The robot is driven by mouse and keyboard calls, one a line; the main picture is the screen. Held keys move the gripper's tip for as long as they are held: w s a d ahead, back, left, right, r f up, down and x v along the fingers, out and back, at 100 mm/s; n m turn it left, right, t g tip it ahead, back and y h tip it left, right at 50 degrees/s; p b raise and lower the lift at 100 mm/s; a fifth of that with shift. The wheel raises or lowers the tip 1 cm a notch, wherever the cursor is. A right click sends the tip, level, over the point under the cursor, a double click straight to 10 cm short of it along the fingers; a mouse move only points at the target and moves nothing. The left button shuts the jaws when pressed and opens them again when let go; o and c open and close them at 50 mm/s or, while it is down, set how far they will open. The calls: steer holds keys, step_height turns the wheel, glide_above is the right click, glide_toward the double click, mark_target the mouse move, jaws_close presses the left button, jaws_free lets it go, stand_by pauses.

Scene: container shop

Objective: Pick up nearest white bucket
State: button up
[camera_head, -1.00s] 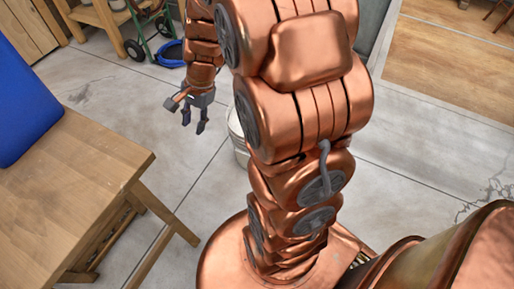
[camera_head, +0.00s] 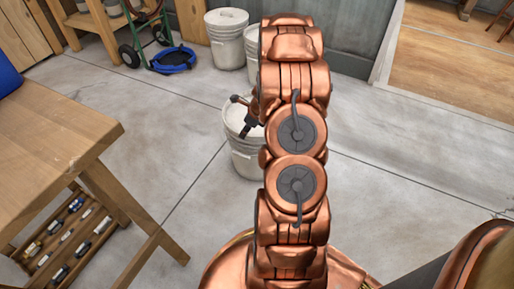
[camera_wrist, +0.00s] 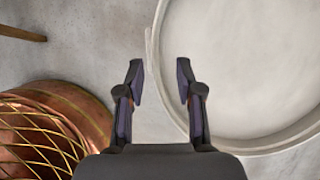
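The nearest white bucket (camera_head: 243,160) stands on the concrete floor just behind and left of my copper arm in the head view. Its right side is hidden by the arm. My gripper (camera_head: 243,114) shows over the top of this bucket, partly hidden by my arm. The bucket's round rim and pale lid (camera_wrist: 245,65) fill the right of that view. The right finger overlaps the bucket's left edge, and the left finger is over floor. I cannot tell whether anything touches.
Another white bucket (camera_head: 227,40) stands by the back wall, with one more (camera_head: 252,50) partly behind my arm. A wooden table (camera_head: 60,150) with a lower shelf is at left. A hand truck with a blue item (camera_head: 172,60) stands behind. Floor on the right is clear.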

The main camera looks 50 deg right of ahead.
mark_target(239, 142)
steer(key=shift+b+x, duration=1.95)
steer(key=shift+x, duration=1.9)
steer(key=shift+d, duration=0.15)
jaws_close()
